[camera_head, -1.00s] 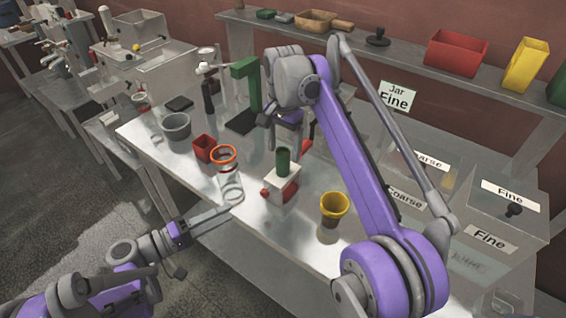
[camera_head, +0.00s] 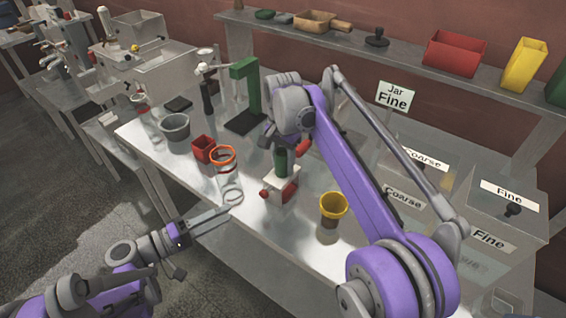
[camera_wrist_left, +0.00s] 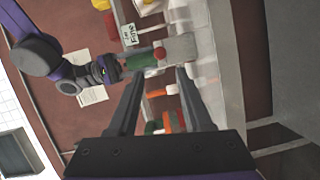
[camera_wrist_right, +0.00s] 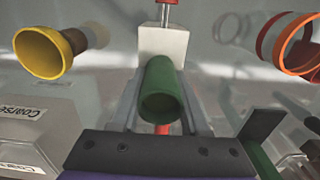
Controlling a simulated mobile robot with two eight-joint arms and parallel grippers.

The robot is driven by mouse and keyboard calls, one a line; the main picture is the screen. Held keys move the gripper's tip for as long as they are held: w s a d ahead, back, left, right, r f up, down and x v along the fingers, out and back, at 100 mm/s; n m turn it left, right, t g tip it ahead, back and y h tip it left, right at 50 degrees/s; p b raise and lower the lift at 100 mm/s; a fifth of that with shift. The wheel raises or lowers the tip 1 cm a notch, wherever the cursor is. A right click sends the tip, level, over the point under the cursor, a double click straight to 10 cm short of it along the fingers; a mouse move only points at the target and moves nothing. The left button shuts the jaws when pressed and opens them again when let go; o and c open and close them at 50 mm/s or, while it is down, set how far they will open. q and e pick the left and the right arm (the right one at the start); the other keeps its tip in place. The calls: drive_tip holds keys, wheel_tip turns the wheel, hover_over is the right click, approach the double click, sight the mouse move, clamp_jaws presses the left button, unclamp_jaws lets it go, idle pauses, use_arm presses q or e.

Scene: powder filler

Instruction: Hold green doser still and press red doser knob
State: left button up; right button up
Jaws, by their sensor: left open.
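The doser is a white block (camera_head: 272,188) with a green cup (camera_head: 281,160) on top and a red knob (camera_head: 264,194) on its near left side. It stands on the metal table. My right gripper (camera_head: 279,148) is at the green cup from above and behind. In the right wrist view its fingers lie on both sides of the green cup (camera_wrist_right: 160,88); whether they press on it is unclear. My left gripper (camera_head: 229,212) is open and empty, left of the doser near the table's front edge. The left wrist view shows the red knob (camera_wrist_left: 160,53) beyond its fingers.
A green stand (camera_head: 247,85) is behind. Labelled clear bins (camera_head: 508,208) fill the right side.

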clamp_jaws()
use_arm(q)
clamp_jaws()
idle(1.4)
